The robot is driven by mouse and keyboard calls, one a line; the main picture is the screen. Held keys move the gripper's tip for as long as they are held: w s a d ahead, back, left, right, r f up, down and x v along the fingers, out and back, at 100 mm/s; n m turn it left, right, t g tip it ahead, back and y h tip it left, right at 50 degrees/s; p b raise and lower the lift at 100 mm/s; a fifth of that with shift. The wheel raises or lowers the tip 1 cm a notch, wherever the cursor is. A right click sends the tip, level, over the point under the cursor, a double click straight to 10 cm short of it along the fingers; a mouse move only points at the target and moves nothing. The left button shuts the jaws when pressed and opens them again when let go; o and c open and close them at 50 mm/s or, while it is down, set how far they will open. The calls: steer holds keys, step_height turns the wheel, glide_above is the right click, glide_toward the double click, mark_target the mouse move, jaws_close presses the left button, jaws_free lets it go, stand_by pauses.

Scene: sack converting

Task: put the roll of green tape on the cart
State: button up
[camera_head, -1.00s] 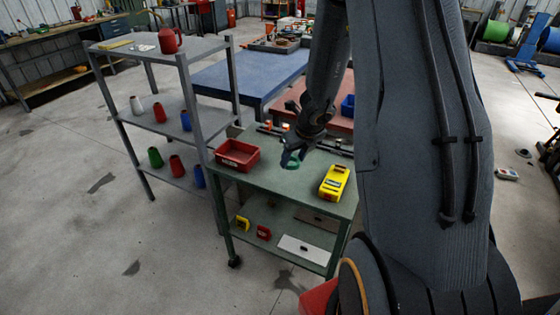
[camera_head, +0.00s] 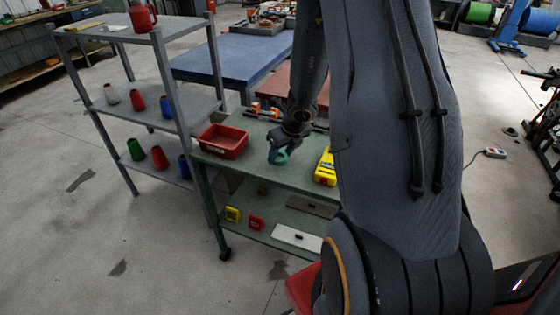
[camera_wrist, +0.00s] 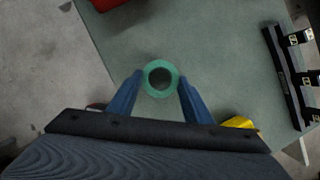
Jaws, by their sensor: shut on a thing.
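The roll of green tape (camera_wrist: 147,87) is a ring between the two blue fingers of my gripper (camera_wrist: 160,84) in the wrist view. In the head view the tape (camera_head: 282,157) shows at the tips of my gripper (camera_head: 278,154), over the cart's top. The gripper is shut on the tape. The green cart (camera_head: 300,178) has a top shelf and a lower shelf. I cannot tell whether the tape touches the top or hangs a little above it.
On the cart's top stand a red bin (camera_head: 222,142) at the left and a yellow device (camera_head: 325,167) at the right, with dark tool-like items along the back. A grey shelf rack (camera_head: 183,118) with several cones stands to the left. Bare top surrounds the tape.

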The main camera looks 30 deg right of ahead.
steer(key=shift+f+b, duration=0.3)
steer(key=shift+f, duration=0.5)
steer(key=shift+f, duration=0.2)
steer(key=o, duration=1)
steer(key=shift+r, duration=0.1)
steer(key=p+v, duration=0.5)
steer(key=v, duration=0.7)
steer(key=s+a+r+n, duration=0.3)
steer(key=s+a+n, duration=0.1)
steer(key=n, duration=0.7)
steer(key=s+a+r+n+g, duration=0.1)
steer(key=s+a+r+n, duration=0.2)
steer(key=n, duration=0.9)
steer(key=s+a+r+n+g, duration=0.1)
steer(key=s+a+r+n, duration=0.3)
steer(key=a+n, duration=0.6)
steer(key=shift+s+n, duration=1.1)
steer(key=shift+s, duration=0.3)
